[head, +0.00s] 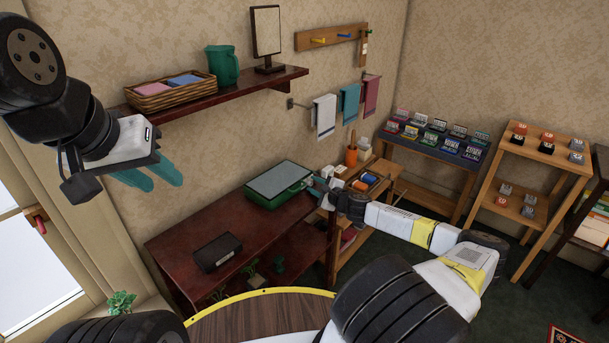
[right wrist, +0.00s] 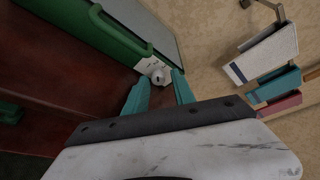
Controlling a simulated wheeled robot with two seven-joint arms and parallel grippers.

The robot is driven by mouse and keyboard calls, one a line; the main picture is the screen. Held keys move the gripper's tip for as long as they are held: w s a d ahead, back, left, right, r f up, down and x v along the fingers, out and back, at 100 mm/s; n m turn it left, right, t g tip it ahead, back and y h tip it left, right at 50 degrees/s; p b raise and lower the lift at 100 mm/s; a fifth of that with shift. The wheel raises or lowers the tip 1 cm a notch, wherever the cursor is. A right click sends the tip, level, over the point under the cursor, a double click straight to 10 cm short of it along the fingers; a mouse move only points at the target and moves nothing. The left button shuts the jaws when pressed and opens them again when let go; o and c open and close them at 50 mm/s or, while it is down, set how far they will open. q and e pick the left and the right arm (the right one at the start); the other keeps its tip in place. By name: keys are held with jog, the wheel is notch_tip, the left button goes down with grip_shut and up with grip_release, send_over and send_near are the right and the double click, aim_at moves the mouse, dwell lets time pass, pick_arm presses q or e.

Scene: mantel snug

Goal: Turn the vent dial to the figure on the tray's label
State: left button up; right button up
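A green case with a grey top (head: 279,182) sits on the dark red cabinet top. In the right wrist view its green side (right wrist: 110,32) shows, with a small pale knob (right wrist: 158,76), apparently the vent dial, on a white plate at its end. Its figures are too small to read. My right gripper (right wrist: 162,82) is open, with the knob between or just beyond its fingertips; I see no clear contact. In the head view this gripper (head: 318,189) is at the case's right end. My left gripper (head: 165,185) is raised at left, seemingly open and empty. I see no readable tray label.
A wicker tray (head: 160,100) with pink and blue items, a green jug (head: 223,65) and a mirror (head: 266,32) stand on the wall shelf. A black box (head: 218,252) lies on the cabinet (head: 190,235). Towels (head: 325,115) hang behind my right gripper.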

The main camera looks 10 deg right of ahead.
jog(key=shift+s+a+f, duration=0.1)
jog(key=shift+f, duration=0.15)
